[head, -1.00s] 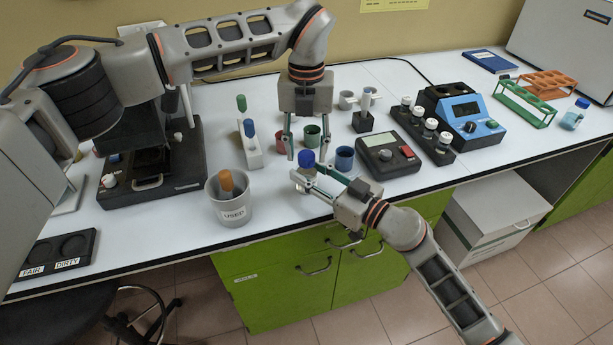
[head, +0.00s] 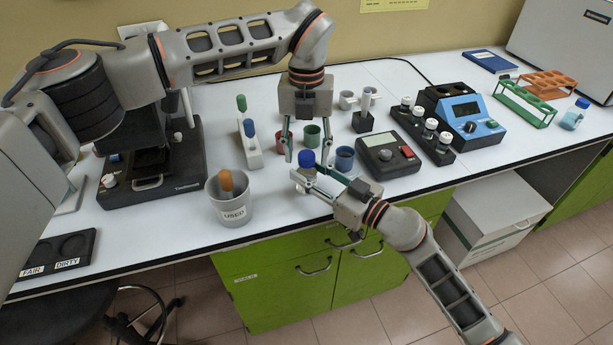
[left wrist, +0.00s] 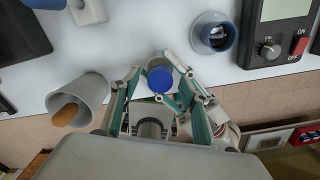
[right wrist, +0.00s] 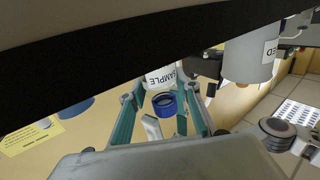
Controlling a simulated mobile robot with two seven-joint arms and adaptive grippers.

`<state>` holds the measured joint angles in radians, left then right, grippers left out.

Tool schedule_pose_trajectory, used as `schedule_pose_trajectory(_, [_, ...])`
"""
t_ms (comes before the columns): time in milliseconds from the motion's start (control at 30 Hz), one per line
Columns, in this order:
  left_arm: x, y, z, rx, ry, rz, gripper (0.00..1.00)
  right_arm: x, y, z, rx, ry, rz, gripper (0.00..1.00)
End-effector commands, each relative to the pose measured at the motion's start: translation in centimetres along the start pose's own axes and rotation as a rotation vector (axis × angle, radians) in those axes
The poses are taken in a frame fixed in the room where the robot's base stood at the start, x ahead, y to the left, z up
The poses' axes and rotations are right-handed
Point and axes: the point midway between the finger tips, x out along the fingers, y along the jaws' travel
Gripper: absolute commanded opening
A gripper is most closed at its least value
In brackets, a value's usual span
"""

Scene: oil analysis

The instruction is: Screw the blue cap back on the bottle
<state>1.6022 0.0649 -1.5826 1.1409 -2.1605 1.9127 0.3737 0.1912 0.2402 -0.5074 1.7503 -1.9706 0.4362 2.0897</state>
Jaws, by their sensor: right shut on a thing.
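The white sample bottle (head: 305,176) stands upright at the bench's front edge, with its SAMPLE label (right wrist: 160,78) showing upside down in the right wrist view. The blue cap (head: 306,158) sits at the bottle's top; it also shows in the left wrist view (left wrist: 160,78) and right wrist view (right wrist: 165,104). I cannot tell how far it is threaded. My right gripper (head: 308,180) is shut on the bottle from the right. My left gripper (head: 307,157) points down from above, its fingers spread on both sides of the cap with gaps.
A USED cup (head: 229,212) with an orange-brown item stands left of the bottle. A blue cup (head: 344,158) and a dark meter (head: 387,156) are close on the right. Green and red cups stand behind. Another blue-capped bottle (head: 572,119) is at the far right.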

Motion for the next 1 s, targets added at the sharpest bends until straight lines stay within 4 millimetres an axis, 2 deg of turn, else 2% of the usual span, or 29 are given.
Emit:
schedule_pose_trajectory(267, [0.0, 0.0, 0.0, 0.0, 0.0, 0.0, 0.45, 0.0, 0.0, 0.1, 0.0, -0.001, 0.001, 0.0])
schedule_pose_trajectory(433, [-1.1, 0.0, 0.1, -0.001, -0.002, 0.0, 0.45, 0.0, 0.0, 0.1, 0.0, -0.001, 0.001, 0.0])
schedule_pose_trajectory(567, [-3.2, 0.0, 0.1, -0.002, -0.004, 0.0, 0.45, 0.0, 0.0, 0.1, 0.0, -0.001, 0.001, 0.0])
schedule_pose_trajectory(800, [-8.2, 0.0, 0.1, -0.001, -0.004, 0.001, 0.45, 0.0, 0.0, 0.1, 0.0, -0.001, 0.0, 0.0])
schedule_pose_trajectory(1000, [-11.0, 0.0, 0.1, -0.001, -0.002, 0.001, 0.45, 0.0, 0.0, 0.1, 0.0, -0.001, 0.0, 0.0])
